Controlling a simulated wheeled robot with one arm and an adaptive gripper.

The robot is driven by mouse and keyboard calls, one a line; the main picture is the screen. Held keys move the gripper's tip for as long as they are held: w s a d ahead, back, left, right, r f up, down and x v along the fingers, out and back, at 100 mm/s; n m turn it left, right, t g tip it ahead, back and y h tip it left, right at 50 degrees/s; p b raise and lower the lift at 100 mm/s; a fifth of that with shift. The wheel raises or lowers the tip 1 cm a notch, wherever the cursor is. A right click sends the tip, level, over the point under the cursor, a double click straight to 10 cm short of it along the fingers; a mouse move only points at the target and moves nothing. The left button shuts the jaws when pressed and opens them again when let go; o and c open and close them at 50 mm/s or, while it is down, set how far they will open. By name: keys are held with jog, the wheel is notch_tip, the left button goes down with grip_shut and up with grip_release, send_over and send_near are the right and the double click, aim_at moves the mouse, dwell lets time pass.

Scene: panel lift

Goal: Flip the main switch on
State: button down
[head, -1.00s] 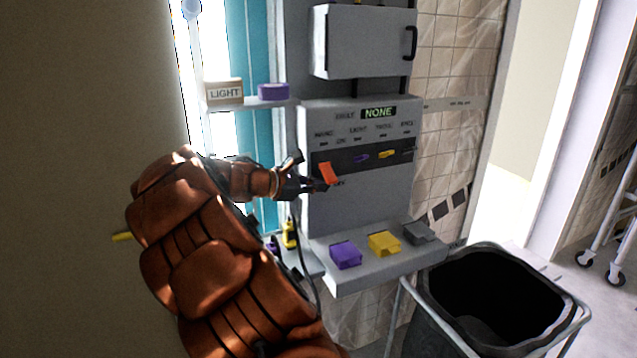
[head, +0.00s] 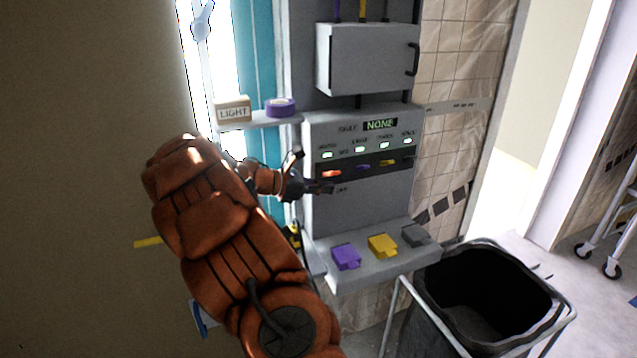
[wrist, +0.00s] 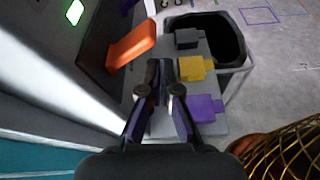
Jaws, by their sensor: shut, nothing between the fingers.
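The main switch is an orange lever (head: 331,173) at the left of the dark strip on the grey panel (head: 355,208). In the head view it looks short and raised toward the ON label. It shows large at upper left in the wrist view (wrist: 131,45). My gripper (head: 328,187) is shut and empty, just below the lever in the head view. In the wrist view my gripper (wrist: 167,72) points past the lever's right side, with a small gap visible. Green lamps (head: 360,149) are lit in a row above the switches, and the display (head: 380,125) reads NONE.
Purple (head: 363,167) and yellow (head: 387,163) switches sit to the right. Purple (head: 346,257), yellow (head: 382,246) and grey (head: 415,235) blocks lie on the ledge below. A black bin (head: 480,290) stands at the right. A shelf holds a LIGHT box (head: 233,108) and purple roll (head: 281,107).

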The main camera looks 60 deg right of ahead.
dwell(0.3)
jog(key=shift+r+p, duration=0.7)
jog(key=shift+r, duration=0.05)
jog(key=shift+w, duration=0.1)
jog(key=w+d+p+v, duration=0.1)
jog(key=p+v, duration=0.2)
jog(key=v, duration=0.6)
jog(key=shift+w+a, duration=0.3)
jog(key=shift+w, duration=0.15)
jog(key=shift+f, duration=0.15)
jog(key=shift+a, duration=0.1)
